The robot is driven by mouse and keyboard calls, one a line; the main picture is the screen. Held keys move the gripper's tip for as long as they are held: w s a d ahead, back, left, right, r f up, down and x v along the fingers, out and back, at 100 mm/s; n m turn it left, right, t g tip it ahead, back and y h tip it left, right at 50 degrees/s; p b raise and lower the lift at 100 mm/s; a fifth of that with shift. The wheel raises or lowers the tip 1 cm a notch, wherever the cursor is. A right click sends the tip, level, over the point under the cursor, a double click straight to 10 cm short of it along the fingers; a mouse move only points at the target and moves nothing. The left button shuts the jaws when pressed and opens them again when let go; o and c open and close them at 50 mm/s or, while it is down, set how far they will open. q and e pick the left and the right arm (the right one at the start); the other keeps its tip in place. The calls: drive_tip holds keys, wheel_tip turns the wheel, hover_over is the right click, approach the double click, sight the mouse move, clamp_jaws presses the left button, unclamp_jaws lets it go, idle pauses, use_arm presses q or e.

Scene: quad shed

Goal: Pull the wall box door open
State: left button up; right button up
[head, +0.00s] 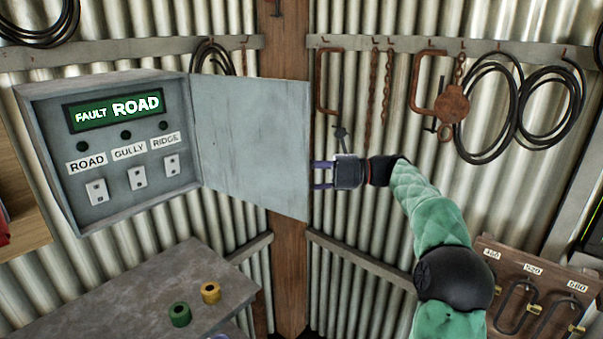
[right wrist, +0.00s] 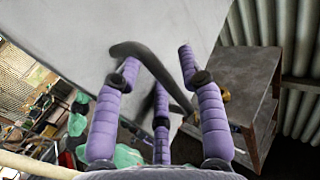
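The grey wall box (head: 50,150) hangs at the left in the head view, with a lit "FAULT ROAD" display, labelled switches and small round lamps. Its door (head: 255,140) stands wide open, swung out to the right, so the inner panel is exposed. My right gripper (head: 320,175) is at the door's free edge, its fingertips partly hidden there. In the right wrist view, the purple fingers (right wrist: 158,75) are around a dark bar handle (right wrist: 150,62) on the door's pale face (right wrist: 75,30). Whether they clamp it is unclear. My left gripper is not in view.
A grey bench (head: 130,295) with a green spool (head: 179,314) and a yellow spool (head: 210,292) stands below the box. A wooden post (head: 287,260) is behind the door. Clamps, chains and black cable coils (head: 485,105) hang at the right, above a labelled shackle board (head: 530,265).

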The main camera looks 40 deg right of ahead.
drive_tip(key=shift+r, duration=0.15)
drive_tip(key=v, duration=1.2)
